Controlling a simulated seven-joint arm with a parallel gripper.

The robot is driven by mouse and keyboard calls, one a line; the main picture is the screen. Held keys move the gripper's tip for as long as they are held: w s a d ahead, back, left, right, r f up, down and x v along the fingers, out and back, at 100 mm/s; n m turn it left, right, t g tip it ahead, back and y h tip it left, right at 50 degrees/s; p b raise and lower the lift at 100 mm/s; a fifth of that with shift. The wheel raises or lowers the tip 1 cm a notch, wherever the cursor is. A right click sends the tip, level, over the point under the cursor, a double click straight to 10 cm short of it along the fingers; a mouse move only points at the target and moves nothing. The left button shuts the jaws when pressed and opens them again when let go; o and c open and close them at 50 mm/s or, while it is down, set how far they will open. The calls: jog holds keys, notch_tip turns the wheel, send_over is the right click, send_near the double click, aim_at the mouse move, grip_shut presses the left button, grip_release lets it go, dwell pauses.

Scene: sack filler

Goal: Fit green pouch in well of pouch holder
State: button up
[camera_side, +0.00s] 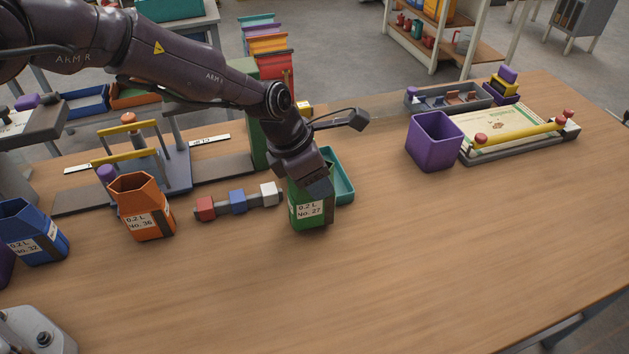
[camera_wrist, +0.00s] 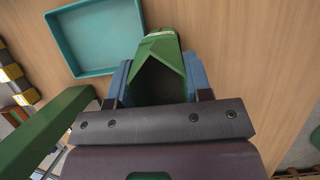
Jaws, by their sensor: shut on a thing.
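The green pouch (camera_side: 308,212), labelled "0.2 L No. 27", is upright at the middle of the table. My gripper (camera_side: 312,185) is shut on its upper part, pointing down. In the wrist view the pouch (camera_wrist: 160,78) shows its open mouth between the two blue fingers of my gripper (camera_wrist: 157,84). I cannot tell whether its base touches the table. No part is plainly marked as the pouch holder; an open, square purple container (camera_side: 435,143) stands apart to the right, its inside partly visible.
A teal tray (camera_side: 343,178) lies just behind the pouch, also in the wrist view (camera_wrist: 70,60). An orange pouch (camera_side: 142,207), a blue pouch (camera_side: 32,234) and a row of coloured blocks (camera_side: 237,202) are left. A green post (camera_side: 258,140) stands behind. The front right table is clear.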

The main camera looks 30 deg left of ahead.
notch_tip(320, 180, up, 3)
jog(key=shift+s+f, duration=0.1)
jog(key=shift+f, duration=0.05)
jog(key=s+r, duration=0.1)
jog(key=s+a+r, duration=0.1)
jog(key=r, duration=0.1)
jog(key=s+a+r, duration=0.1)
jog(key=shift+s+r, duration=0.3)
jog(key=shift+r, duration=0.1)
jog(key=s+a+r, duration=0.4)
jog(key=s+r, duration=0.1)
jog(key=s, duration=0.4)
notch_tip(320, 180, up, 17)
jog(key=w+a+m+g+y, duration=0.2)
jog(key=a+m+g+y, duration=0.1)
jog(key=a+m, duration=1.2)
jog(key=w+a+m+g+y, duration=0.2)
jog(key=a+m+g+y, duration=0.1)
jog(key=a+m, duration=1.2)
jog(key=m, duration=0.5)
jog(key=shift+a+r+g, duration=0.3)
jog(key=shift+a, duration=0.05)
jog(key=shift+m, duration=0.5)
jog(key=f, duration=2.8)
jog(key=shift+a+f, duration=0.2)
